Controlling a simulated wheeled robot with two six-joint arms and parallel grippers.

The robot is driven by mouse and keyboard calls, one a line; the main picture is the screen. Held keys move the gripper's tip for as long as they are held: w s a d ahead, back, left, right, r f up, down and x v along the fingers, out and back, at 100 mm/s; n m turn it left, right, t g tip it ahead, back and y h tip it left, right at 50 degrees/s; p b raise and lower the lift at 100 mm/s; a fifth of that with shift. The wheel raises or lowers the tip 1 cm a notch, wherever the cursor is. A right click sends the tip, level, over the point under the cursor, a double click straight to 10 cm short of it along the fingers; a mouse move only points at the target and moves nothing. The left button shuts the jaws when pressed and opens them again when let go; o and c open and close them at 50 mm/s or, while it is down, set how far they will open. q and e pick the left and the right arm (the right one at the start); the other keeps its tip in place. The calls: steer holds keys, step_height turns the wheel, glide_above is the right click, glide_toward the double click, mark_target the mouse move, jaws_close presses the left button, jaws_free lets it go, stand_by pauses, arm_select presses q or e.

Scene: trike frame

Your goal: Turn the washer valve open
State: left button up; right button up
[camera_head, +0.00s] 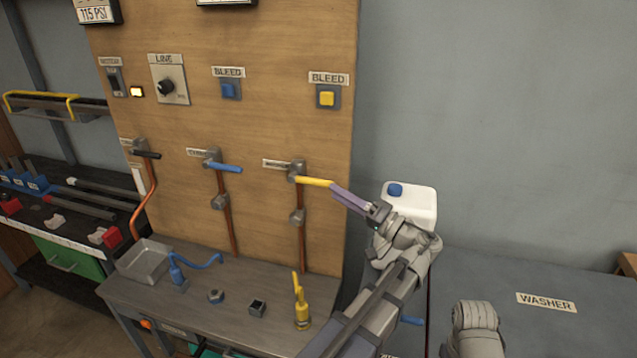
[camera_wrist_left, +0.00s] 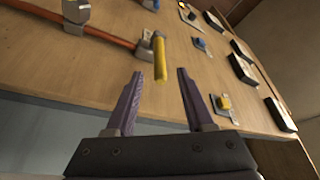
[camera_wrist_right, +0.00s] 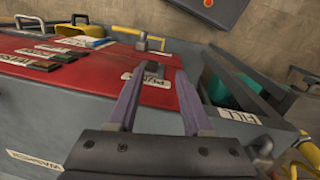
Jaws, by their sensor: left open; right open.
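The right-hand valve on the wooden panel has a yellow lever (camera_head: 315,181) pointing sideways to the right from its pipe. Its small label (camera_head: 277,164) is too blurred to read surely. My left gripper (camera_head: 334,189) is at the lever's free end. In the left wrist view the jaws (camera_wrist_left: 160,72) are apart, with the yellow lever (camera_wrist_left: 160,58) lined up between and just beyond the tips. Whether they touch it cannot be told. My right gripper (camera_wrist_right: 162,68) is open and empty above a red labelled surface (camera_wrist_right: 75,80).
A black lever (camera_head: 146,154) and a blue lever (camera_head: 225,168) sit on pipes to the left. Buttons and a knob (camera_head: 166,87) are above. A metal tray (camera_head: 145,262) and a yellow fitting (camera_head: 302,308) stand on the bench below. A white jug (camera_head: 418,203) is behind my left wrist.

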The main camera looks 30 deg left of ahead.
mark_target(320, 183)
arm_select(q)
steer(key=p+x, duration=0.1)
steer(key=x, duration=0.5)
steer(key=shift+a, duration=0.25)
jaws_close()
stand_by(1.2)
